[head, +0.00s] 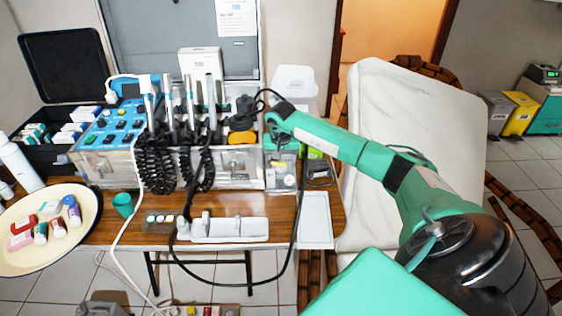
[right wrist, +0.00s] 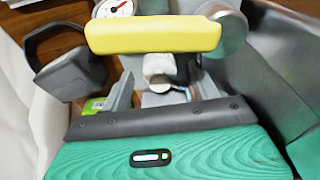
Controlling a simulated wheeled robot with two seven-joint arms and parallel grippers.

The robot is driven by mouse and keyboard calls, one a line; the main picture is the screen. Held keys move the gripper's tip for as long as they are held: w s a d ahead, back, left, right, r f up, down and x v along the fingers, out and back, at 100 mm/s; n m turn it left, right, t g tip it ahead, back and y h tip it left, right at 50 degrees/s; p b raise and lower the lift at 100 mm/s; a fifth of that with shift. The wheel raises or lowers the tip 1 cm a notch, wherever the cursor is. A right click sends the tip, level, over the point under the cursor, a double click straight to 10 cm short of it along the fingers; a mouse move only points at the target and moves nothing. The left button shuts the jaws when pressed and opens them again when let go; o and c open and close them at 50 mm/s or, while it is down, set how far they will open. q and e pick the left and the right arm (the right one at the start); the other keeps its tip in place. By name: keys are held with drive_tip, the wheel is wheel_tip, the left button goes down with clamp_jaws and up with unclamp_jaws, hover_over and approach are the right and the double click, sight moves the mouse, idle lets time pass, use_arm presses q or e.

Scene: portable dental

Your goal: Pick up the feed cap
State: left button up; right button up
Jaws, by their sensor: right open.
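A small white cap-like piece (right wrist: 158,69), which looks like the feed cap, shows between and just beyond the fingers of my right gripper (right wrist: 165,88) in the right wrist view. A yellow bar (right wrist: 153,34) crosses in front of its upper part. The right gripper's jaws are apart, with a finger on each side of the white piece; I cannot tell whether they touch it. In the head view my right arm reaches to the right end of the dental unit (head: 237,177), and the cap cannot be made out there. My left gripper is not in view.
A gauge (right wrist: 114,9), a black handled block (right wrist: 73,72) and a metal cylinder (right wrist: 228,36) crowd the right gripper. A black hose (head: 297,225) loops past the table front. A white tray (head: 230,230) and a cream round tray (head: 88,207) lie left of the arm.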

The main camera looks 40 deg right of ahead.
drive_tip(key=c, duration=1)
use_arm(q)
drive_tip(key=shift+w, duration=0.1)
use_arm(e)
drive_tip(key=shift+c, duration=0.2)
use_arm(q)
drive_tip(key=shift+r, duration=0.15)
use_arm(e)
drive_tip(key=shift+r, duration=0.1)
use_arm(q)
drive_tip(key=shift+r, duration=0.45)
use_arm(e)
wheel_tip(320, 180, up, 20)
